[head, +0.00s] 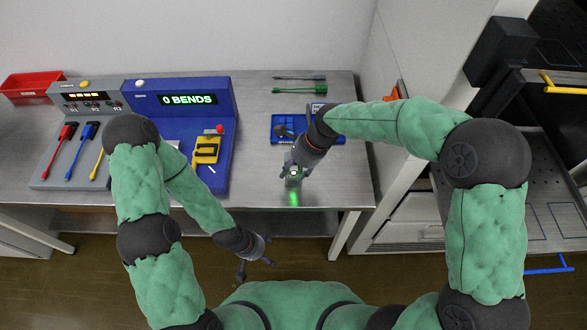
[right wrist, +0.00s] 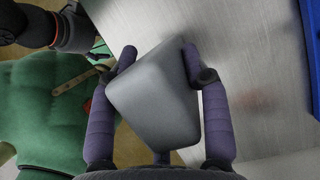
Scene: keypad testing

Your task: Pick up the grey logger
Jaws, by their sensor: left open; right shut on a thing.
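The grey logger (right wrist: 157,97) is a smooth grey block with slanted faces in the right wrist view. My right gripper (right wrist: 158,62) is shut on it, one finger on each side. In the head view the right gripper (head: 293,172) is over the front part of the table, with the logger (head: 293,182) at its fingertips, partly hidden. A green glow shows just below it. I cannot tell whether the logger touches the table. My left gripper (head: 256,271) is open and empty, low in front of the table's front edge.
A blue tray (head: 280,139) lies just behind the right gripper. A blue console (head: 222,150) reading "0 BENDS" and a grey panel (head: 60,180) with coloured probes stand at left. A red bin (head: 30,86) is back left. The table's front right (head: 345,190) is bare.

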